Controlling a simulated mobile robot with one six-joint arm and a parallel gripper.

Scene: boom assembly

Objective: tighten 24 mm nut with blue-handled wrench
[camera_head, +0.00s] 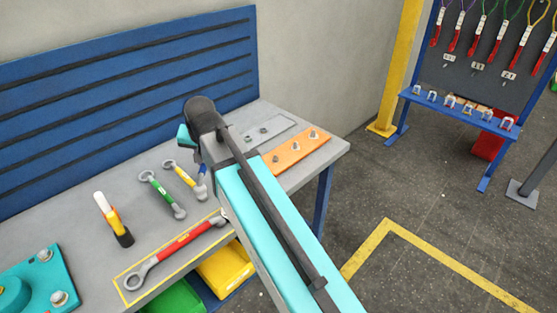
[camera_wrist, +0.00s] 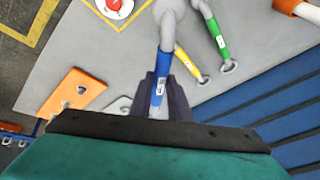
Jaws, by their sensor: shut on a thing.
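The blue-handled wrench (camera_wrist: 165,65) is between the dark fingers of my gripper (camera_wrist: 161,92) in the wrist view, with the gripper shut on its handle. Its grey head end (camera_wrist: 171,12) points to the top of the picture; the other end is hidden by the gripper. I cannot tell whether it is clear of the bench. In the head view my arm hides most of the wrench and the fingers. An orange plate (camera_head: 282,158) with several nuts or bolts lies at the right end of the bench (camera_head: 337,148). I cannot tell which is the 24 mm nut.
A green wrench (camera_head: 162,195) and a yellow wrench (camera_head: 184,180) lie left of my arm. A red wrench (camera_head: 180,245) lies in a yellow outline in front. A grey plate (camera_head: 285,124) lies behind the orange plate. A teal block (camera_head: 35,285) with bolts is at far left.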

